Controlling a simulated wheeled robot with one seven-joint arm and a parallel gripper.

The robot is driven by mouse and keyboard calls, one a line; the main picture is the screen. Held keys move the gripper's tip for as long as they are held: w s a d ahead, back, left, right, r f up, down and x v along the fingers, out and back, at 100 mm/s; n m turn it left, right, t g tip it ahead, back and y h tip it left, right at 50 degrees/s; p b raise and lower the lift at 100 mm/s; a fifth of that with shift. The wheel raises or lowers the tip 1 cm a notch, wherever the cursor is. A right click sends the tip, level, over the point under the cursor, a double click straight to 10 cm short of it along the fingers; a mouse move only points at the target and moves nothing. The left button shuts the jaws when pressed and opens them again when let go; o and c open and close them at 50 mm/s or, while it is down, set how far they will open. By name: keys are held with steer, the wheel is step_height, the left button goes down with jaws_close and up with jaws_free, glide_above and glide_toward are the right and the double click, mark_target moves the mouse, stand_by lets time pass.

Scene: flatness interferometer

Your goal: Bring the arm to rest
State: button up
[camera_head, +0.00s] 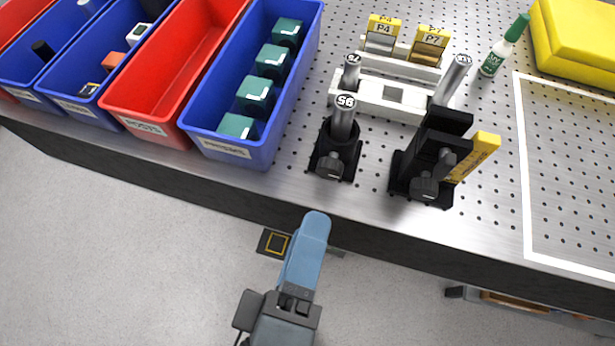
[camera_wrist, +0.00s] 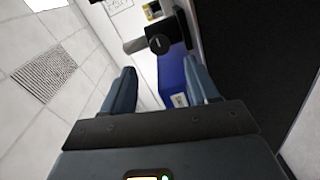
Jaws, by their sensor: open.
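My gripper (camera_wrist: 158,66) shows in the wrist view with its two blue-grey fingers spread apart and nothing between them. In the head view my blue and dark grey arm end (camera_head: 303,255) reaches up from the bottom, in front of the bench (camera_head: 290,194) edge. It looks apart from the things on the bench. The head view does not show the gap between the fingers clearly.
Red and blue bins, including a blue bin (camera_head: 235,149) with several teal blocks, stand at the left. Two black post holders, one holding a post marked 95 (camera_head: 344,115), stand near the front edge. A yellow case (camera_head: 580,45) lies at the back right.

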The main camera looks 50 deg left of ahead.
stand_by(0.3)
steer(key=s+d+f+m+h, duration=0.25)
steer(key=d+m, duration=0.45)
steer(key=d, duration=0.4)
steer(key=s+d+f+m+h, duration=0.1)
steer(key=d+f+m+h, duration=0.2)
steer(key=d+m, duration=0.6)
steer(key=s+d+r+m+h, duration=0.2)
steer(key=d+m, duration=0.1)
steer(key=d, duration=0.2)
steer(key=s+d+r+m+h, duration=0.2)
steer(key=d+m, duration=0.1)
steer(key=d, duration=0.3)
steer(key=shift+s, duration=0.35)
